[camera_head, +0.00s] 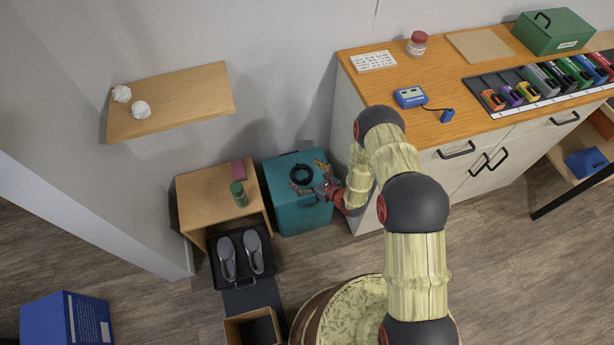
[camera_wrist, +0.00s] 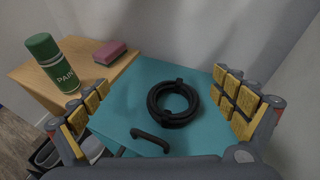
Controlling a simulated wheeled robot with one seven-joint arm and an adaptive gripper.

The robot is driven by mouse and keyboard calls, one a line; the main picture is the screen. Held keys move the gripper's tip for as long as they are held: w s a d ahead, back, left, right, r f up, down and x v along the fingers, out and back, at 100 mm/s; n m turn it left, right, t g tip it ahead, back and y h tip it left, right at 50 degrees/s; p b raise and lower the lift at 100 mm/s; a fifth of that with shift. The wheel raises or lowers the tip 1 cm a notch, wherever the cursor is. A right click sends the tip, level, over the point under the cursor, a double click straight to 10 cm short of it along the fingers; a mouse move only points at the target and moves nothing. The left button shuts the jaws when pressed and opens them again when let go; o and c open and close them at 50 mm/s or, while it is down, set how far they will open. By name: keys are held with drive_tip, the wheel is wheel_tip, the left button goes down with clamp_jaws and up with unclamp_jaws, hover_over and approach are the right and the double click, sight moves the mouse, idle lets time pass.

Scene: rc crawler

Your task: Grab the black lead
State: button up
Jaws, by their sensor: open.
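The black lead (camera_head: 301,174) is a coiled black loop lying on top of a teal box (camera_head: 290,218). In the wrist view the lead (camera_wrist: 157,112) lies between my two fingers and beyond them, with ties around the coil. The teal box top (camera_wrist: 130,90) has a black handle (camera_wrist: 150,140) on the near side. My gripper (camera_head: 317,181) is open and empty, at the right side of the box top, close to the lead. In the wrist view my gripper (camera_wrist: 165,112) has yellow-padded fingers spread wide on both sides of the coil. I cannot tell its exact height above the box.
A small wooden table (camera_head: 205,205) left of the box holds a green can (camera_head: 238,194) and a pink block (camera_head: 238,169). A wall stands close behind the box. A cabinet with a wooden top (camera_head: 440,75) is to the right. Shoes (camera_head: 241,256) lie on a dark tray in front.

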sight(297, 169)
drive_tip(key=shift+m+h, duration=0.4)
drive_tip(key=shift+m, duration=0.1)
drive_tip(key=f, duration=0.1)
drive_tip(key=d+f, duration=0.1)
drive_tip(key=s+d+f, duration=0.1)
drive_tip(key=f, duration=0.1)
drive_tip(key=shift+w+d+f+t, duration=0.1)
drive_tip(key=shift+w+f+t, duration=0.05)
drive_tip(key=shift+f+t, duration=0.15)
drive_tip(key=b+x, duration=0.1)
drive_tip(key=x, duration=0.1)
drive_tip(key=b+x, duration=0.1)
drive_tip(key=x, duration=0.1)
drive_tip(key=b+x, duration=0.1)
drive_tip(key=x, duration=0.2)
drive_tip(key=shift+w+d+f+b, duration=0.15)
drive_tip(key=shift+d+f+b, duration=0.1)
drive_tip(key=shift+f+b, duration=0.15)
drive_tip(key=c, duration=1.3)
drive_tip(key=shift+r, duration=0.1)
drive_tip(key=shift+c, duration=0.2)
